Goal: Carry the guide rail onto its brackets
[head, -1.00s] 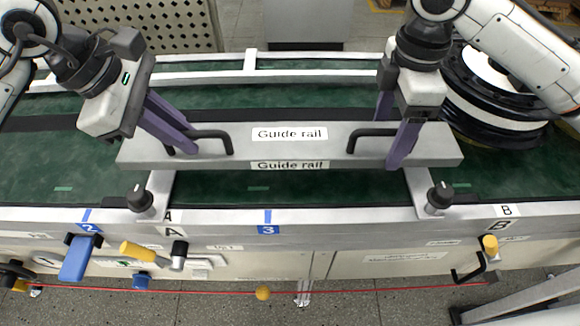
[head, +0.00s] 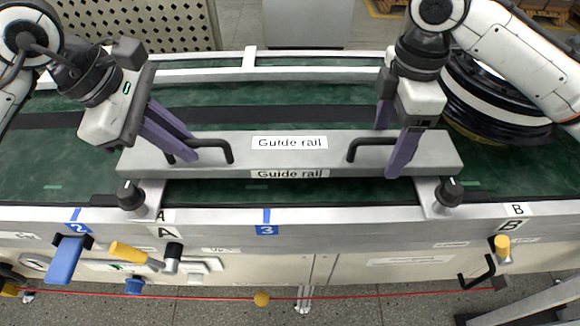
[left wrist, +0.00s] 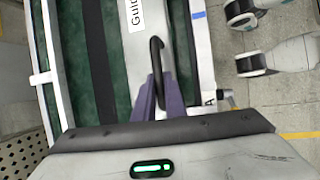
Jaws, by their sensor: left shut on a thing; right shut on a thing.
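The guide rail (head: 290,158) is a long grey bar with two black handles, held level over the green belt. My left gripper (head: 181,148) is shut on its left handle (head: 229,150); the left wrist view shows this handle (left wrist: 156,55) between the purple fingers. My right gripper (head: 392,145) is shut on the right handle (head: 352,148). The left bracket (head: 151,193), by label A, and the right bracket (head: 428,193), by label B, show in front of and below the rail ends. Each has a black knob. The rail hides their rear parts; I cannot tell whether it touches them.
The conveyor's front edge (head: 340,216) carries blue tags 2 and 3. Yellow and blue handles and a red cord (head: 360,293) are along its front. A black-and-white round part (head: 495,105) is at the right, behind the rail's end. The belt's left side is clear.

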